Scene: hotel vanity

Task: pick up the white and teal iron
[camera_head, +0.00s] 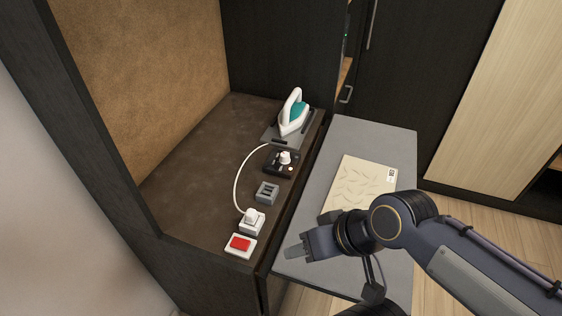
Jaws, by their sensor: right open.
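The white and teal iron (292,112) sits on a dark grey pad (272,134) at the far right end of the brown counter. It is tilted, with its white handle loop uppermost and a teal body below. My right gripper (294,252) is open and empty. It comes in from the lower right, over the near part of the grey board, well apart from the iron and nearer to me. My left gripper is not in view.
A black control box (284,161), a grey switch block (267,193), a white plug (251,221) with a cord and a red switch (240,244) line the counter's right edge. A beige patterned panel (352,181) lies on the grey board (393,143). The counter's left side is clear.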

